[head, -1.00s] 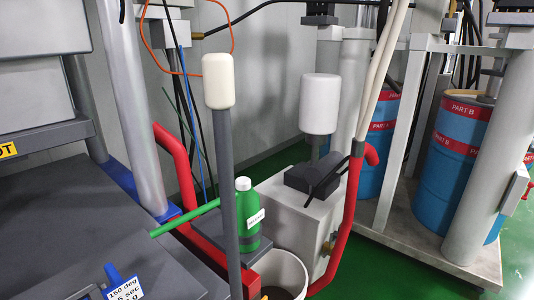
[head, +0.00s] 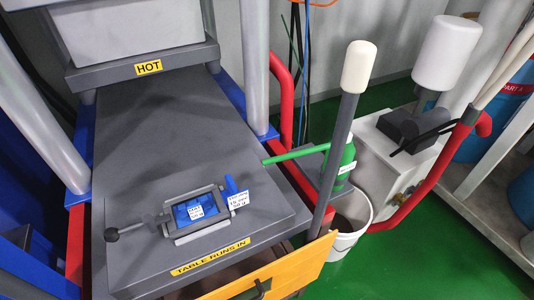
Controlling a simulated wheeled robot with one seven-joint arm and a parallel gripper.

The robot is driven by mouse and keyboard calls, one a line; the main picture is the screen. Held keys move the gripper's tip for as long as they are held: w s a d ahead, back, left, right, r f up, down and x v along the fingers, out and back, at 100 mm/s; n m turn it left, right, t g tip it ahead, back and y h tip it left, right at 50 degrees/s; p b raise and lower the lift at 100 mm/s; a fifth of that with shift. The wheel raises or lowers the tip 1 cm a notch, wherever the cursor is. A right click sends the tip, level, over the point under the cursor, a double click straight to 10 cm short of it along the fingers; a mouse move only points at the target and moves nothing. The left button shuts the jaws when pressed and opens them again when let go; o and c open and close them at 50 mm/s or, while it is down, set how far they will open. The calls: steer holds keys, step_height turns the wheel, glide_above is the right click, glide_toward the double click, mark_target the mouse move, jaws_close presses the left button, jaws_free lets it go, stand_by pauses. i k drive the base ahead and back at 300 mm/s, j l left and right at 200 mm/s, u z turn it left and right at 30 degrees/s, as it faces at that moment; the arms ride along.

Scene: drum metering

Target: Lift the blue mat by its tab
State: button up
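The blue mat (head: 186,217) lies inside a small grey rectangular frame (head: 175,235) on the grey press table, with a small white label on it. A blue upright piece (head: 231,186) stands at the frame's right corner beside a white printed card (head: 239,200). I cannot tell whether this piece is the mat's tab. A dark bar handle with a round black knob (head: 112,234) sticks out from the frame's left side. My gripper is not in view.
The press block marked HOT (head: 147,69) hangs over the table's back. Metal columns stand either side. A white-capped grey lever (head: 359,68), green bottle (head: 348,163), white bucket (head: 352,222) and red rail (head: 420,205) are at right. An orange drawer (head: 290,272) is in front.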

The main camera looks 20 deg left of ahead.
mark_target(187, 214)
steer(key=u, duration=0.95)
